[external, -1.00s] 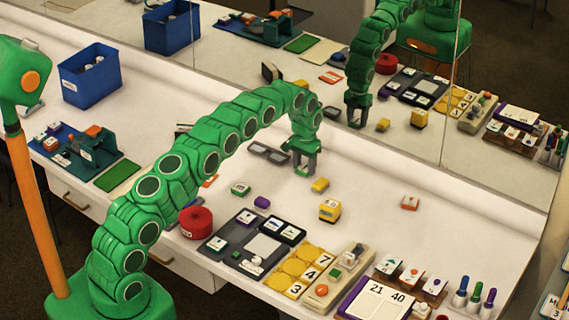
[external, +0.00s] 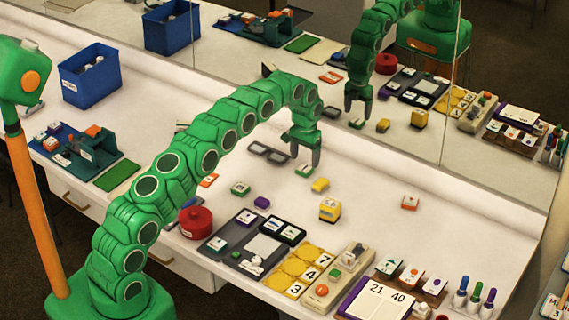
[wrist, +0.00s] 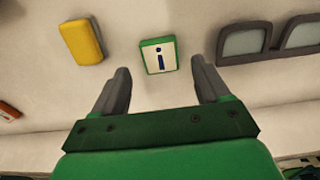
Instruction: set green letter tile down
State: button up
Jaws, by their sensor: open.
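A green-edged letter tile (wrist: 158,55) with a dark "i" on its white face lies face up on the white counter. In the wrist view it is ahead of my fingertips, near the middle of the gap between them. My gripper (wrist: 160,78) is open and empty, with clear space on both sides of the tile. In the external view my gripper (external: 304,160) is above the back of the counter, and the tile (external: 304,171) shows partly at its fingertips. Another green-edged tile (external: 240,188) lies farther left and forward.
Dark-framed glasses (wrist: 258,42) lie close on one side of the tile, and a yellow block (wrist: 82,42) on the other. A yellow cube (external: 330,209), purple block (external: 262,202) and red round tin (external: 196,222) stand nearer the front. A mirror (external: 410,120) runs behind the counter.

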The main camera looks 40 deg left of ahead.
aim_at(305, 168)
notch_tip(305, 168, up, 7)
jog(key=s+r, duration=1.4)
jog(key=s+a+r+g, duration=0.1)
jog(key=s+r, duration=0.2)
jog(key=s, duration=0.4)
jog(key=s+r, duration=0.3)
jog(key=s, duration=0.5)
jog(key=s+a+f, duration=0.1)
jog(key=s, duration=1.7)
jog(key=s+f, duration=0.1)
jog(key=s, duration=1.7)
jog(key=shift+s+a+f+g, duration=0.25)
jog(key=shift+a+g, duration=0.15)
